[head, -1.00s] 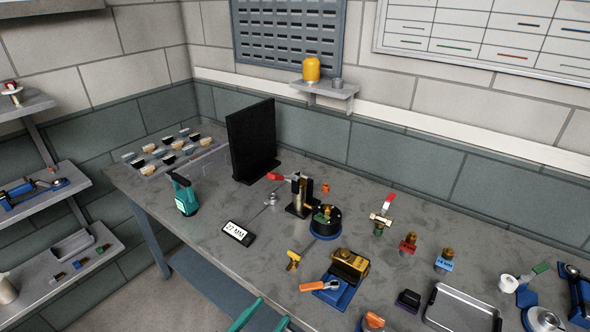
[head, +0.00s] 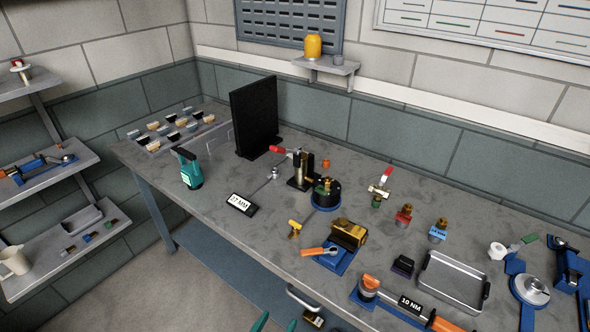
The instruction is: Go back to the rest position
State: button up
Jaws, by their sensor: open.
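My gripper (head: 276,322) shows only as two teal fingertips at the bottom edge of the head view. The tips are apart with nothing visible between them; the rest of the gripper and my arm are out of frame. The fingertips appear in front of the bench's near side, clear of the tools on it. The grey workbench (head: 215,240) runs from the left back to the right.
Near the front edge lie a torque wrench marked 10 NM (head: 410,303), a metal tray (head: 452,282) and a blue-based gold block (head: 347,234). A teal tool (head: 190,170), a 27 MM label (head: 239,203) and a black panel (head: 255,115) stand further left. Shelves (head: 60,245) are at left.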

jog(key=s+f+n+g+y, duration=0.1)
jog(key=s+f+n+y, duration=0.4)
jog(key=s, duration=0.9)
jog(key=s+d+r+m+t, duration=0.2)
jog(key=s+d+r, duration=0.3)
jog(key=s+r, duration=0.3)
jog(key=s, duration=0.3)
jog(key=shift+s+m+y, duration=0.3)
jog(key=shift+y, duration=0.1)
